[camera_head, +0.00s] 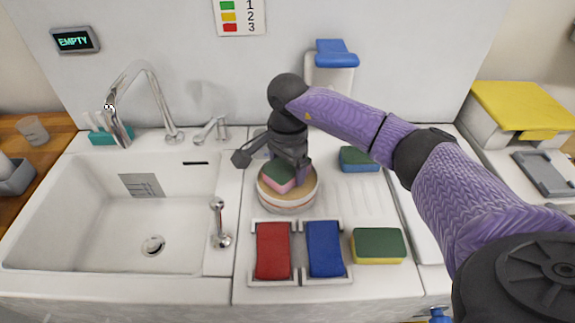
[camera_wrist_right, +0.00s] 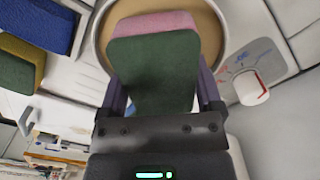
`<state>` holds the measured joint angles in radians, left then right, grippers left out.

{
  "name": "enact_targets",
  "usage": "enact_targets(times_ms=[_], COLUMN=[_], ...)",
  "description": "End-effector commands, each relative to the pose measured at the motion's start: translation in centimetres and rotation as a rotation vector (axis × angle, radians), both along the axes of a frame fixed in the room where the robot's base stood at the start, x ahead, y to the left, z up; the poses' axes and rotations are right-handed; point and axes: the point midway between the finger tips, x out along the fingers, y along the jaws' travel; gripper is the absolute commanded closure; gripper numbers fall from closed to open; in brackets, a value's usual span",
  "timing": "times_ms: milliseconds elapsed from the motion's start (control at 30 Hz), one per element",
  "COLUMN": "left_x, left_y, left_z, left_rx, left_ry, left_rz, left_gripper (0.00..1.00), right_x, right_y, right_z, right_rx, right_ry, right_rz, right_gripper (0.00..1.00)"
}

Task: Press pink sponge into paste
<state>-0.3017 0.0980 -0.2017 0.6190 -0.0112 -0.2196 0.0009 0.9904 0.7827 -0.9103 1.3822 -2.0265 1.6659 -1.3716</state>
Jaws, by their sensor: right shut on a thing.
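The pink sponge (camera_head: 279,178) has a green top layer and a pink lower layer. My right gripper (camera_head: 290,165) is shut on it, with the fingers on its two sides. The sponge is at the round tub of tan paste (camera_head: 302,190), over the paste surface; I cannot tell how deep it touches. In the right wrist view the sponge (camera_wrist_right: 155,65) sits between the fingers, pink edge at the far end, with the paste tub (camera_wrist_right: 214,20) around and behind it. The left gripper is not in view.
A red pad (camera_head: 273,250) and a blue pad (camera_head: 324,249) lie in white holders in front of the tub. A green-yellow sponge (camera_head: 379,245) and a green-blue sponge (camera_head: 358,159) lie to the right. The sink (camera_head: 110,215) is at left.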

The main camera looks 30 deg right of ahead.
Motion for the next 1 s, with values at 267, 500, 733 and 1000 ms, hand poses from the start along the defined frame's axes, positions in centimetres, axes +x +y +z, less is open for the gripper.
enact_targets(times_ms=[267,500,733,1000], left_x=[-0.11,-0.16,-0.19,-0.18], left_y=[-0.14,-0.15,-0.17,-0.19], left_z=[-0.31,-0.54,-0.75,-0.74], left_rx=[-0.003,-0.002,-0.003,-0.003], left_ry=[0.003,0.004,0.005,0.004], left_rz=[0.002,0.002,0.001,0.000], left_gripper=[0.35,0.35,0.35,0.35], right_x=[0.00,0.00,0.00,-0.01], right_y=[-0.01,-0.01,-0.01,-0.01], right_z=[-0.38,-0.67,-0.94,-0.96], right_rx=[0.000,0.000,0.000,0.000], right_ry=[0.000,0.000,0.000,0.000], right_rz=[0.000,0.000,0.000,0.000], right_gripper=[0.64,0.64,0.64,0.64])
